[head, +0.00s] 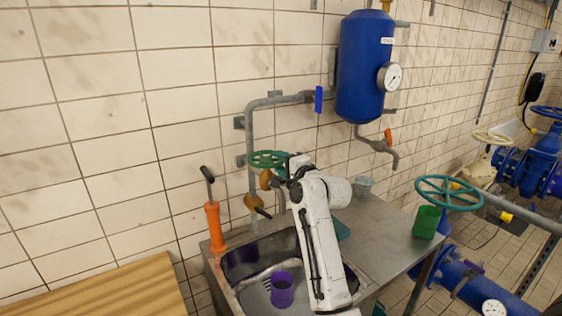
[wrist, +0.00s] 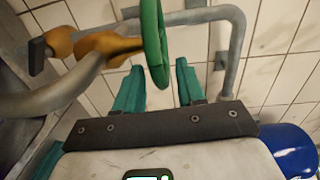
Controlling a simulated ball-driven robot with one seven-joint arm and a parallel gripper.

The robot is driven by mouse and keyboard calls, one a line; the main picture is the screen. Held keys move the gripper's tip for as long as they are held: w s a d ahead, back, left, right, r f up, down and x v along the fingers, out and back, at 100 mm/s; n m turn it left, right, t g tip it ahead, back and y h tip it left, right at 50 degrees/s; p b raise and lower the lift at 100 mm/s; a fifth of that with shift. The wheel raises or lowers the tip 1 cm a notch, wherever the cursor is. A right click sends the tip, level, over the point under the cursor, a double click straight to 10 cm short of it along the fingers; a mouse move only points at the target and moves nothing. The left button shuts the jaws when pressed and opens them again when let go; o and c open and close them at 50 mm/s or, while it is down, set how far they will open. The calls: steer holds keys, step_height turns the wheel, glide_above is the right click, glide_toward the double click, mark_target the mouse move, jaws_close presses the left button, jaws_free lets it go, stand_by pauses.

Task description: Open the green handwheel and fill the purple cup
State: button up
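The green handwheel (head: 268,159) sits on a brass valve on the wall pipe above the sink. In the wrist view its rim (wrist: 152,30) shows edge-on, reaching down between my gripper's (wrist: 159,64) two teal fingers. The fingers are apart, with a gap on each side of the rim, so my gripper is open. In the head view my gripper (head: 288,172) is at the wheel's right side, partly hidden by my arm. The purple cup (head: 282,291) stands upright in the sink basin, left of my forearm. The head view does not show clearly whether it holds water.
An orange hand pump (head: 214,226) stands at the sink's left edge. A blue tank (head: 363,75) hangs above. A teal handwheel (head: 448,193) is at right. A grey pipe (wrist: 225,60) runs near my fingers.

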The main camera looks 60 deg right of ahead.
steer(key=shift+w+d, duration=0.1)
steer(key=shift+w, duration=0.05)
jaws_close()
stand_by(0.4)
steer(key=shift+d+f+y, duration=0.1)
steer(key=shift+y, duration=0.2)
steer(key=shift+d+n+t+y, duration=0.15)
steer(key=shift+n+t+y, duration=0.15)
steer(key=shift+n, duration=0.1)
steer(key=shift+d+f+n+t+y+b, duration=0.1)
steer(key=shift+d+n+t+y+b, duration=0.15)
steer(key=shift+n+y+b, duration=0.25)
steer(key=shift+d+f+n+t+y+b, duration=0.15)
steer(key=shift+n+t+y, duration=0.15)
steer(key=shift+y, duration=0.4)
steer(key=shift+w+d+r+n+t+y+b, duration=0.1)
steer(key=shift+d+n+t+y+b, duration=0.15)
steer(key=shift+n+y, duration=0.45)
steer(key=shift+w+d+r+n+t+y+b, duration=0.1)
steer(key=shift+n+y+b, duration=0.35)
steer(key=shift+y, duration=0.45)
